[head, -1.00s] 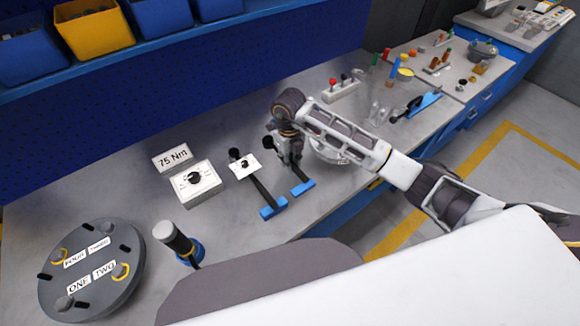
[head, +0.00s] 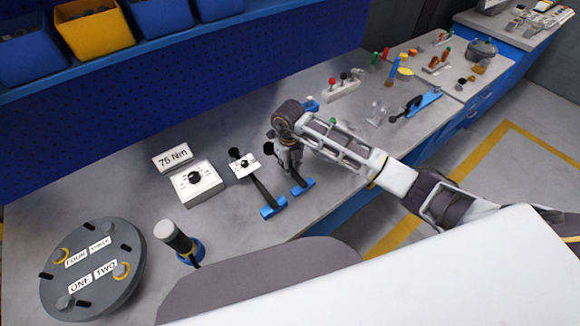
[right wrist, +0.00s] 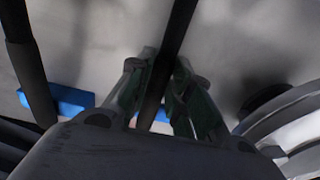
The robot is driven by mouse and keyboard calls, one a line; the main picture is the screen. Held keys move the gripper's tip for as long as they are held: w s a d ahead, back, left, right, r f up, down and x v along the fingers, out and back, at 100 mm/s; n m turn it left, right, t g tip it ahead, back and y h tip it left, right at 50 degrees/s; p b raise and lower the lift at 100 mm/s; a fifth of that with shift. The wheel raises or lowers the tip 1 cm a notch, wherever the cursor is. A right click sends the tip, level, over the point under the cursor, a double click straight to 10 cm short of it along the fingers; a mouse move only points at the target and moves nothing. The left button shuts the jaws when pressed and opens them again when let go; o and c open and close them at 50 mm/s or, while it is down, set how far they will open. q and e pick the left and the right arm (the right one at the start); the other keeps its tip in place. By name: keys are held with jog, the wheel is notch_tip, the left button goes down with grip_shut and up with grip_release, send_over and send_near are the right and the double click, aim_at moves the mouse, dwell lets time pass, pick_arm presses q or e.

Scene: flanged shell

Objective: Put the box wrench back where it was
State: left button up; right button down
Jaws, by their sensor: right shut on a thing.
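My right gripper (head: 290,165) points down over the bench, beside the tool with the white dial. In the right wrist view its fingers (right wrist: 164,78) are shut on a dark bar (right wrist: 178,28), which I take to be the box wrench. The bar runs between the fingers, and a blue block (right wrist: 160,124) shows behind them near its lower end. In the head view that blue block (head: 303,187) is at the bench's front side. The gripper hides much of the bar, and I cannot tell whether it rests on the block. My left gripper is not in view.
A second dark-shafted tool (head: 260,190) with a blue block lies close on the left. Beyond it are a dial box (head: 195,182), a "75 Nm" sign (head: 173,157) and the round flange (head: 92,270). A red-knobbed block (head: 341,88) stands behind the arm.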

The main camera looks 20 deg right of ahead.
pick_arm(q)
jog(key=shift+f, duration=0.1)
pick_arm(e)
jog(key=shift+f, duration=0.1)
jog(key=c, duration=1.3)
grip_release()
jog(key=shift+r, duration=0.3)
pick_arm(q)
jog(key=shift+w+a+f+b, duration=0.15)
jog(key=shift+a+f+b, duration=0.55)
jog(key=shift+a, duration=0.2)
pick_arm(e)
notch_tip(320, 180, up, 12)
jog(key=shift+w+f, duration=0.15)
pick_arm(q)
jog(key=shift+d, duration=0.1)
